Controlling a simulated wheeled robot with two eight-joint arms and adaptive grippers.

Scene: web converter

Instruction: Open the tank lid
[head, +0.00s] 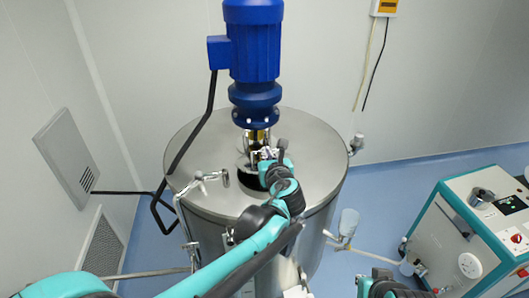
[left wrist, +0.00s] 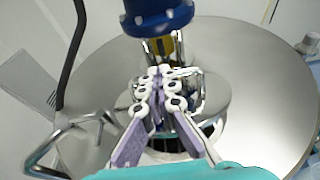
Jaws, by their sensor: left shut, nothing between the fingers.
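The round steel tank (head: 318,225) stands upright in front of me. Its flat lid (head: 318,165) lies level on top and looks closed; it also shows in the left wrist view (left wrist: 255,75). My left gripper (head: 268,152) reaches over the lid to the steel fitting below the blue motor. In the left wrist view the left gripper (left wrist: 163,72) has its fingertips together with nothing held. Chrome bars (left wrist: 202,88) stand close around the fingers; I cannot tell whether they touch.
The blue motor (head: 253,50) rises from the lid's middle, with a black pipe (head: 197,130) at its left. A bent metal clamp handle (head: 202,180) sits at the lid's left edge. A teal and white machine (head: 470,235) stands at the right. Blue floor (head: 385,195) lies between.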

